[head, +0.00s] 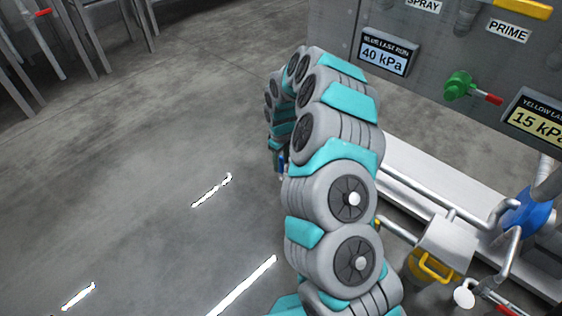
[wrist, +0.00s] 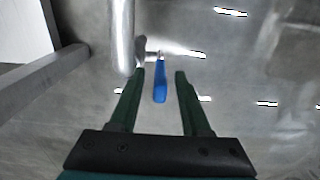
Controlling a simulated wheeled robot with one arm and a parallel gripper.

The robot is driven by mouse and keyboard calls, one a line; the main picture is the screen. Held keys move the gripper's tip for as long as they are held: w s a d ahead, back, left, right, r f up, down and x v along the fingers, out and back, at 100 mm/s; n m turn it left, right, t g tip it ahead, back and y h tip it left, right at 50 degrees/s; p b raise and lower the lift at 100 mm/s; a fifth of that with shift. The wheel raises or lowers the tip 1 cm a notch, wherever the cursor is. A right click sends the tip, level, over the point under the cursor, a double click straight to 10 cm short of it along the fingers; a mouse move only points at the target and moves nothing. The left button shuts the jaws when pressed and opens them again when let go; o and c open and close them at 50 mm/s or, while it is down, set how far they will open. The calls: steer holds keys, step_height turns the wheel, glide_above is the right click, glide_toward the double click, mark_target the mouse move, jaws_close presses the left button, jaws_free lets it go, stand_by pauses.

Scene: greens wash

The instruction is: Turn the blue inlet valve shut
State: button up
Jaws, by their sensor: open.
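The blue valve handle (wrist: 160,82) shows in the wrist view as a narrow blue lever, joined at its far end to a short metal stem next to a grey pipe (wrist: 122,38). My gripper (wrist: 160,74) is open, with one dark green finger on each side of the lever. A gap shows between the lever and each finger, so it is not gripped. In the head view my arm covers most of the gripper and the valve; only a small blue patch (head: 281,162) shows at the arm's left edge.
A grey panel (head: 335,30) at upper right carries a 40 kPa display (head: 385,54), a 15 kPa display (head: 540,118) and a green valve (head: 459,85) with a red-tipped lever. Pipes, a yellow unit (head: 432,268) and a blue unit (head: 530,213) stand below.

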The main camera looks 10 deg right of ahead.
steer(key=shift+c, duration=0.4)
jaws_close()
stand_by(0.9)
